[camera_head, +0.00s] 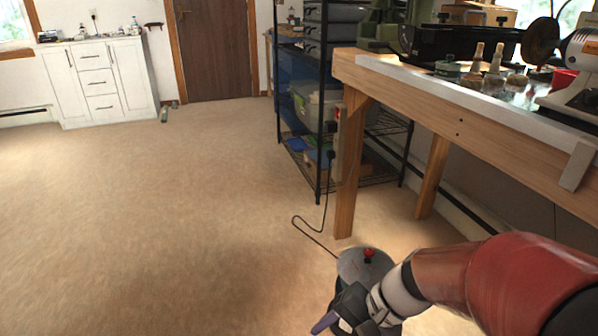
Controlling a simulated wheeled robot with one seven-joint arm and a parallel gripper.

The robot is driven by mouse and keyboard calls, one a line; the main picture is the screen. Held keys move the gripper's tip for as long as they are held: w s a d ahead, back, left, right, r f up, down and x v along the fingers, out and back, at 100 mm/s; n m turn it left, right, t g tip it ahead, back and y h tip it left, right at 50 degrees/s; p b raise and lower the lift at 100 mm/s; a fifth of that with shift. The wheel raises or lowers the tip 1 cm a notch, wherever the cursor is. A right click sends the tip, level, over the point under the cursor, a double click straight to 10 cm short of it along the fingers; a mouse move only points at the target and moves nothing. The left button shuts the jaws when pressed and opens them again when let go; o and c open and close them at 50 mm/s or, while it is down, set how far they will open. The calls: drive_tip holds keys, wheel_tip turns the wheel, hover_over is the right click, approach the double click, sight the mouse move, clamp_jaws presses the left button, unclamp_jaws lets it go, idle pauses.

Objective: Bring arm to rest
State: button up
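My arm reaches in from the lower right, red and then white toward its end. My gripper (322,325) is at the bottom centre of the head view, low over the floor, with a purple-grey finger pointing down and left. Only part of it shows, and I cannot tell whether it is open or shut. No held thing is visible.
A wooden workbench (455,115) stands at the right, close to my arm. A black wire shelf (318,100) is behind it. A grey disc with a red knob (368,255) is beside my gripper. White cabinets (100,80) stand far left. The carpet (170,210) at left is clear.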

drive_tip(key=s+d+r+n+t+h+p, duration=0.1)
drive_tip(key=s+d+r+n+t+h, duration=0.1)
drive_tip(key=r, duration=0.4)
drive_tip(key=s+d+r+n+t+h+p, duration=0.1)
drive_tip(key=d+r+n+t+h, duration=0.2)
drive_tip(key=d+r+t+h, duration=0.1)
wheel_tip(320, 180, up, 3)
drive_tip(key=d+h, duration=0.1)
drive_tip(key=d, duration=0.1)
drive_tip(key=shift+s+d+h, duration=0.3)
drive_tip(key=shift+s, duration=0.1)
